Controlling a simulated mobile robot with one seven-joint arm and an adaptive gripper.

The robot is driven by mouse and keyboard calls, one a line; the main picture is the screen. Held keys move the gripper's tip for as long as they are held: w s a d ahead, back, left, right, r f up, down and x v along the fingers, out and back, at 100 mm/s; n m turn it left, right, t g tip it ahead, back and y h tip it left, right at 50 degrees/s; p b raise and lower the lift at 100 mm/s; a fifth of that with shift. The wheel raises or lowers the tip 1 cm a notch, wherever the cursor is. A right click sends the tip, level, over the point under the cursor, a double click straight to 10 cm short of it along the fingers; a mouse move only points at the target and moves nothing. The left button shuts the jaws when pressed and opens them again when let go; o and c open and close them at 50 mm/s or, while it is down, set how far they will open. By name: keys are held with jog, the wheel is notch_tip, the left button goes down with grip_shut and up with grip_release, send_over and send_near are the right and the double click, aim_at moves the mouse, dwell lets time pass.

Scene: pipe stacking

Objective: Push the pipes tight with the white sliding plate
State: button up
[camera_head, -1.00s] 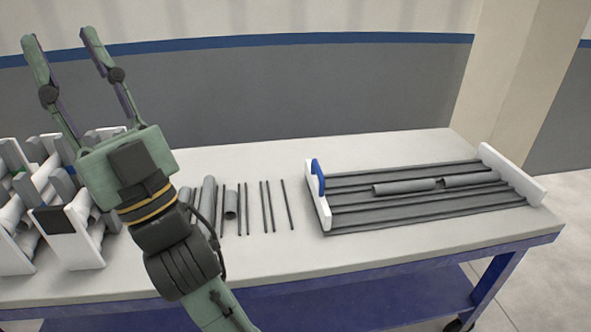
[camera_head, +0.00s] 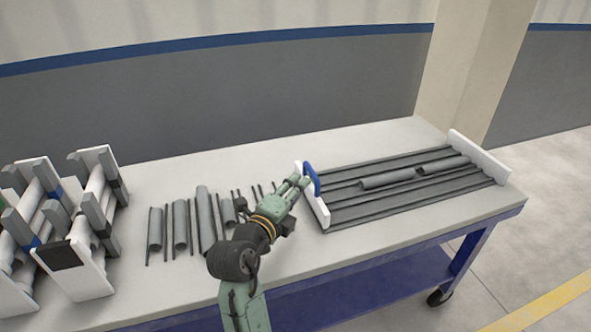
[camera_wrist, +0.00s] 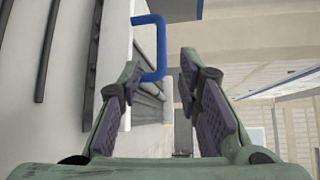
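The white sliding plate (camera_head: 319,212) stands at the left end of the grooved grey rack (camera_head: 350,215). A blue handle (camera_head: 314,184) is fixed to the plate, and it also shows as a blue loop in the wrist view (camera_wrist: 163,45). Two grey pipes, one left (camera_head: 387,179) and one right (camera_head: 444,165), lie in line on the rack. The left pipe is well apart from the plate. My gripper (camera_head: 299,181) is just left of the handle. In the wrist view its fingers (camera_wrist: 160,65) are spread, with the handle showing between their tips. Contact cannot be told.
A fixed white end plate (camera_head: 478,153) closes the rack's right end. Several loose pipes (camera_head: 181,225) and thin rods lie on the table left of my gripper. A holder with pipes (camera_head: 75,265) stands at the far left. The table's front edge is close below.

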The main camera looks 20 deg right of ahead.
aim_at(311, 170)
jog(key=p+x, duration=0.2)
jog(key=x, duration=0.7)
jog(key=shift+w+d+p, duration=0.15)
jog(key=shift+w+p, duration=0.1)
jog(key=shift+p, duration=0.1)
grip_shut()
